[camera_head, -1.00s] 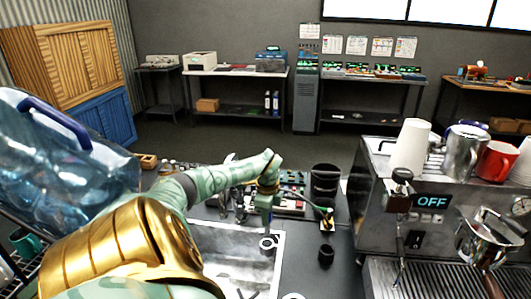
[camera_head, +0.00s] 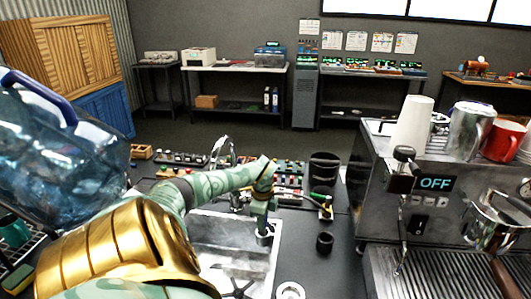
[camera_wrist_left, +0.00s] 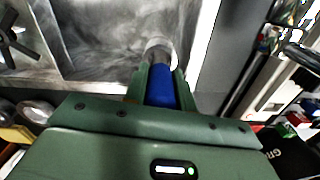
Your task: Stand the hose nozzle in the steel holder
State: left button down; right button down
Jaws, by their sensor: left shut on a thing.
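My left gripper (camera_head: 260,222) is shut on the hose nozzle and points down over the right part of the sink. In the left wrist view the nozzle's blue body (camera_wrist_left: 160,88) sits between the green fingers, and its grey end (camera_wrist_left: 157,56) reaches out past them. The steel holder (camera_head: 265,239) is a short shiny cylinder directly below the gripper at the sink's right side. In the left wrist view its pale rim (camera_wrist_left: 174,57) shows close beside the nozzle's end. I cannot tell how deep the end sits in it. My right gripper is not in view.
The steel sink (camera_head: 222,262) lies below my left arm. The coffee machine (camera_head: 435,215) fills the right side. A big blue water bottle (camera_head: 60,150) is at left.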

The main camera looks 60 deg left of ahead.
pick_arm(q)
jog(key=shift+r, duration=0.1)
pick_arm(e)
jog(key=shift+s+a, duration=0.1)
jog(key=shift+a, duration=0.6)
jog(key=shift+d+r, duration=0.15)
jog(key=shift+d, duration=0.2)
pick_arm(q)
jog(key=shift+f, duration=0.5)
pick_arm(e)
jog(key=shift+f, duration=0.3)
pick_arm(q)
jog(key=c, duration=0.5)
grip_release()
jog(key=shift+r, duration=0.1)
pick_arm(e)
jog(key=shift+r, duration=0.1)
